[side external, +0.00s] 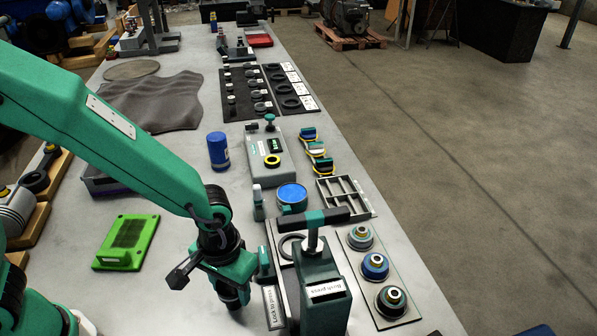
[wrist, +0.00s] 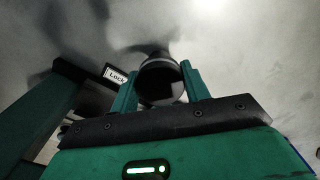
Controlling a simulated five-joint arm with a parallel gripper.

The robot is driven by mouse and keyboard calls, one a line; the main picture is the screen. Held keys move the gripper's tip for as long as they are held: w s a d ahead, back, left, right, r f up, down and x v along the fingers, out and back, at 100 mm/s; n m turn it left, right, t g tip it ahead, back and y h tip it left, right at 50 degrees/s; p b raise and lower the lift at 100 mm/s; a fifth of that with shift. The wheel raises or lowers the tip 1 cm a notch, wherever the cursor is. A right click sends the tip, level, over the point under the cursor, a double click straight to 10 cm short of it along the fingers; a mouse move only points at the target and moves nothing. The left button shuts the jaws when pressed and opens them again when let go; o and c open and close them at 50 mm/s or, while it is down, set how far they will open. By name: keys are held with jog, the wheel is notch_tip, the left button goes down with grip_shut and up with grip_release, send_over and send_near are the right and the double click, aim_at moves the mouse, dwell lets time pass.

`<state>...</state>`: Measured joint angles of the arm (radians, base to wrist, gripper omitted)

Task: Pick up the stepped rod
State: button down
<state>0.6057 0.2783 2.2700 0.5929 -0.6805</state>
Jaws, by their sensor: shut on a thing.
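My gripper (wrist: 157,92) is shut on a dark, round-ended metal part, the stepped rod (wrist: 160,78), in the wrist view. The rod's near end faces the camera between the two green fingers, and its far end is hidden. In the side external view my gripper (side external: 235,290) points down over the bench, left of the press. The rod is mostly hidden there by the gripper, and I cannot tell whether it touches the bench.
The press (side external: 321,285) stands close to the right of my gripper, with a "Lock to press" label (side external: 273,307) between. Bushings on a plate (side external: 375,267) are farther right. Bare bench lies between pad and gripper.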

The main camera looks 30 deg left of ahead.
aim_at(229, 287)
jog(key=r, duration=0.3)
jog(key=shift+s+d+r, duration=0.1)
jog(key=shift+s+d, duration=0.05)
jog(key=shift+s, duration=0.05)
jog(key=s+d+r, duration=0.4)
jog(key=s+r, duration=0.2)
jog(key=s, duration=0.4)
jog(key=shift+d+r, duration=0.25)
jog(key=shift+d, duration=0.05)
jog(key=shift+s, duration=0.1)
jog(key=shift+a, duration=0.1)
